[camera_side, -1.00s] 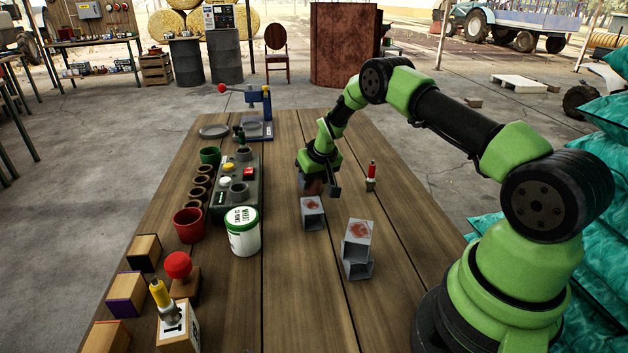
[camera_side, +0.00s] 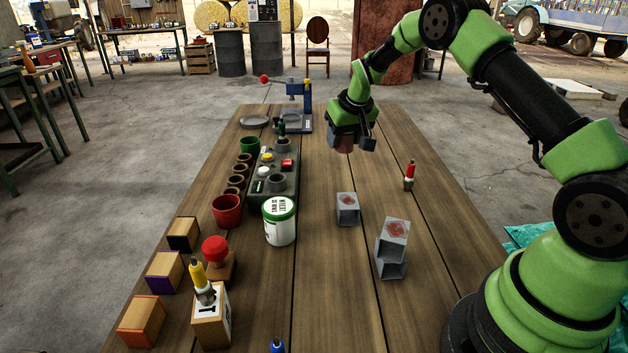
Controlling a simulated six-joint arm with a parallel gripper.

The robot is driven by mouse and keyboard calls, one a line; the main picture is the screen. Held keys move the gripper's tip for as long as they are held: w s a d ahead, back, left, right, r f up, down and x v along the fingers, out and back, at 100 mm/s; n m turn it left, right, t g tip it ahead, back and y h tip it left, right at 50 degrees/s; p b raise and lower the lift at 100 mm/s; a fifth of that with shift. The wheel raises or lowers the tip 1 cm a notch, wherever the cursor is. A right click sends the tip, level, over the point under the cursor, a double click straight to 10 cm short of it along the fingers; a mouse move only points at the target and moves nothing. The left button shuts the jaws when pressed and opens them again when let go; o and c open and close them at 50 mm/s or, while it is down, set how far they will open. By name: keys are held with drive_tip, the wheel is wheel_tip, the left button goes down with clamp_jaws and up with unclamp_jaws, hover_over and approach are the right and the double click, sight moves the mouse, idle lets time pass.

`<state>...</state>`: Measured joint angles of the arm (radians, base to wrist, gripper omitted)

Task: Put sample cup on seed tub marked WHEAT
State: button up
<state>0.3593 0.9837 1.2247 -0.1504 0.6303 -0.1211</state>
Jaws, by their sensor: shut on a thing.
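The seed tub marked WHEAT (camera_side: 279,226) is white with a green-rimmed lid and stands upright mid-table. My gripper (camera_side: 345,141) is beyond it and to its right, above the table. It is shut on a small grey-brown thing with a reddish face (camera_side: 341,138), partly hidden by the fingers. I cannot tell its full shape or whether it is the sample cup. A red cup (camera_side: 227,212) stands left of the tub, and a green cup (camera_side: 250,146) stands farther back.
Two grey boxes with red marks (camera_side: 347,208) (camera_side: 391,253) stand right of the tub. A red-and-white marker-like item (camera_side: 409,175) stands at the right. A dark button panel (camera_side: 272,173) is behind the tub. Wooden blocks (camera_side: 141,319) line the left edge.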

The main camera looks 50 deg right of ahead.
drive_tip(key=a+r+n, duration=0.1)
drive_tip(key=a+r, duration=0.3)
drive_tip(key=a, duration=0.8)
wheel_tip(320, 180, up, 3)
drive_tip(key=n, duration=0.1)
hover_over(274, 201)
drive_tip(key=s, duration=0.1)
drive_tip(key=shift+y, duration=0.5)
drive_tip(key=f, duration=0.5)
drive_tip(key=shift+s+a+f, duration=0.1)
drive_tip(key=shift+s+a, duration=0.1)
drive_tip(key=shift+s, duration=0.1)
drive_tip(key=shift+f, duration=2.2)
drive_tip(key=shift+f, duration=0.15)
drive_tip(key=o, duration=0.9)
drive_tip(key=shift+o, duration=0.2)
